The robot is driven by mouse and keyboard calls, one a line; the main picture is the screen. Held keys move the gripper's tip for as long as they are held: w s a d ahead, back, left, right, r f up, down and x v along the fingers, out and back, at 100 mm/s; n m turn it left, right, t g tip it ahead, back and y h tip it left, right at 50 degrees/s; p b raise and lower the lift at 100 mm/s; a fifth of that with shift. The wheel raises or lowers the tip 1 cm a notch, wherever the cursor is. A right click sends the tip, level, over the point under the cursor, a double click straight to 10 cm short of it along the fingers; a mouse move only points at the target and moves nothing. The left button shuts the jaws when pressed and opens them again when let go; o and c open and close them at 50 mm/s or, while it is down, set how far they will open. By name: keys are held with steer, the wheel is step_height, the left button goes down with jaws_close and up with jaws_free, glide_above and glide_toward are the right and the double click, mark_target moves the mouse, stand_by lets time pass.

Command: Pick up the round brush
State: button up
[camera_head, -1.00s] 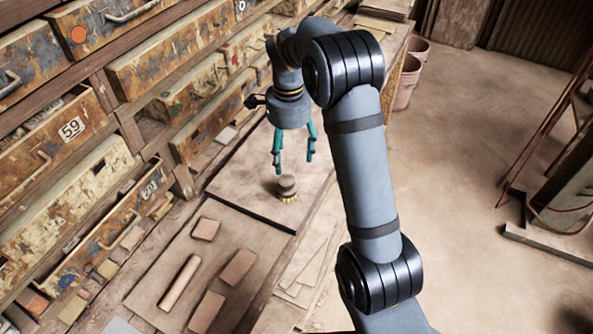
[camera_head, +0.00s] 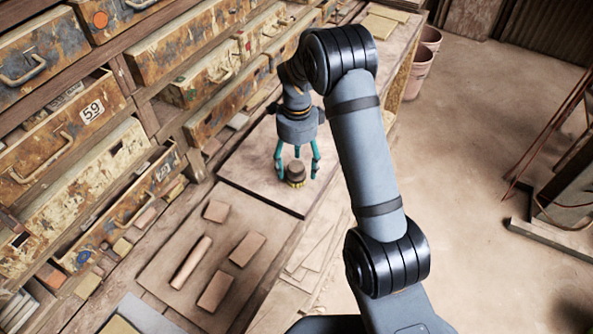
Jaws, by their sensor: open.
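The round brush (camera_head: 296,172) stands upright on a flat board (camera_head: 240,181), with its dark round body on top and yellowish bristles at the bottom. My gripper (camera_head: 297,172) has teal fingers and points down right over the brush. The fingers are apart, one at the left and one at the right of the brush in this view. The fingertips are about level with the brush body. I cannot tell whether any finger touches it.
Several clay blocks (camera_head: 248,249) and a clay roll (camera_head: 191,262) lie on a nearer board. Worn open drawers (camera_head: 92,110) line the left side. Pink pots (camera_head: 416,72) stand at the back right. The floor on the right is largely clear.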

steer(key=shift+a+f, duration=0.1)
steer(key=shift+f, duration=1.2)
steer(key=c, duration=0.3)
steer(key=c, duration=1)
steer(key=shift+r, duration=0.15)
steer(key=shift+c, duration=0.2)
